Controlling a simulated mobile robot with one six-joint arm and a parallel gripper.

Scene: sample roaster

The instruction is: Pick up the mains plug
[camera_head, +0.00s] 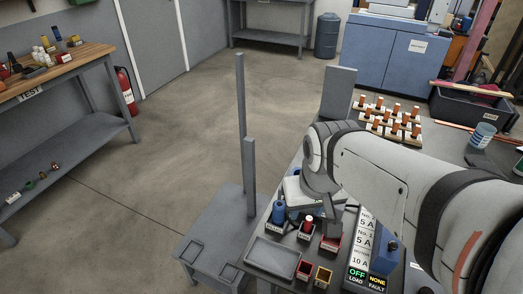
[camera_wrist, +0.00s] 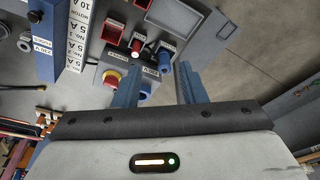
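My gripper (camera_wrist: 158,72) is open, its two blue-grey fingers apart and pointing at the control panel. No clearly recognisable mains plug shows. In the wrist view a blue round connector (camera_wrist: 165,62) lies in line with the gap between the fingertips. In the head view a blue connector (camera_head: 278,212) stands at the panel's left edge, left of my gripper. I cannot tell which blue connector is the mains plug. My arm hides part of the panel.
A grey tray (camera_head: 274,257) lies at the panel's front. Two grey posts (camera_head: 250,180) rise left of it. Open floor (camera_head: 170,130) lies beyond.

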